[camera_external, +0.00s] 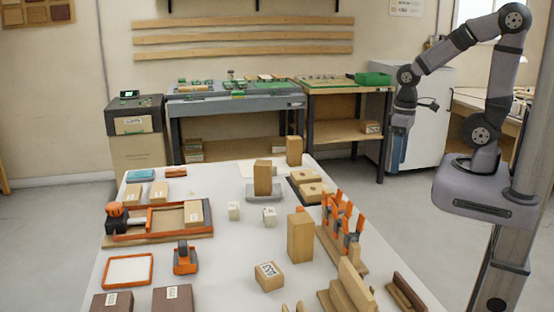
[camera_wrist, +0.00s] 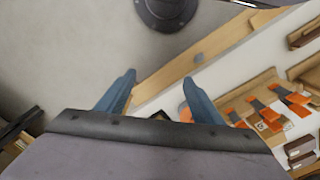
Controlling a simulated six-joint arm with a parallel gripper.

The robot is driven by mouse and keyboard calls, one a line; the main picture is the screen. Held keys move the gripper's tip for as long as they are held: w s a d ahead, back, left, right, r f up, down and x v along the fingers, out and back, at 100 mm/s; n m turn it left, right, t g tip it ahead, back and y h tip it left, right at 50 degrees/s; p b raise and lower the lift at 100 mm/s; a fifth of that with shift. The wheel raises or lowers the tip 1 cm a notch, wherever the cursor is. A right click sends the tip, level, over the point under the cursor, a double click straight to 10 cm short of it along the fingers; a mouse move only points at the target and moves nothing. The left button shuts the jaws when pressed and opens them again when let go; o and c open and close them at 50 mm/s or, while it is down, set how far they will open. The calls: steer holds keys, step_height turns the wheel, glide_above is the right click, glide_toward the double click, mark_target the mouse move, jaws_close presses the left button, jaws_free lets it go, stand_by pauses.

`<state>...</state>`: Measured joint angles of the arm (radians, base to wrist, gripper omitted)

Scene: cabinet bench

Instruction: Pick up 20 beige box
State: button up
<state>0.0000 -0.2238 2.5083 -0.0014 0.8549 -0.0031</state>
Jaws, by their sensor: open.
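Several beige boxes stand on the white table in the external view. A labelled beige box (camera_external: 269,277) sits at the front middle, and a tall plain beige box (camera_external: 300,237) stands just behind it to the right. Another tall beige box (camera_external: 262,178) stands on a grey base, with one more (camera_external: 294,151) behind it. Two small labelled beige boxes (camera_external: 160,191) lie at the back left. The labels are too small to read, so I cannot tell which is 20. My gripper (camera_wrist: 160,84) is open and empty; the external view shows it (camera_external: 396,168) high at the right, clear of the boxes.
An orange-rimmed wooden tray (camera_external: 170,219) lies at the left. A rack of orange-handled tools (camera_external: 342,222) and wooden stepped blocks (camera_external: 350,290) line the right side. Two pale cubes (camera_external: 234,211) stand mid-table. The white table (camera_external: 222,262) has bare room at its middle.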

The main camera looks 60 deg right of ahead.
steer(key=w+a+r+n+t+b, duration=0.2)
steer(key=w+t+b, duration=0.45)
steer(key=w, duration=1.85)
steer(key=n+t+y+b, duration=0.2)
steer(key=n+t+y, duration=0.3)
steer(key=y, duration=0.4)
glide_above(237, 205)
steer(key=s+d, duration=0.3)
steer(key=s, duration=0.1)
steer(key=g, duration=0.1)
steer(key=shift+n+h, duration=0.3)
steer(key=shift+n, duration=0.1)
steer(key=f, duration=1.4)
steer(key=shift+s+d, duration=0.1)
steer(key=shift+d, duration=0.25)
steer(key=shift+p+x, duration=1.1)
steer(key=shift+x, duration=2.55)
steer(key=shift+s+f, duration=0.1)
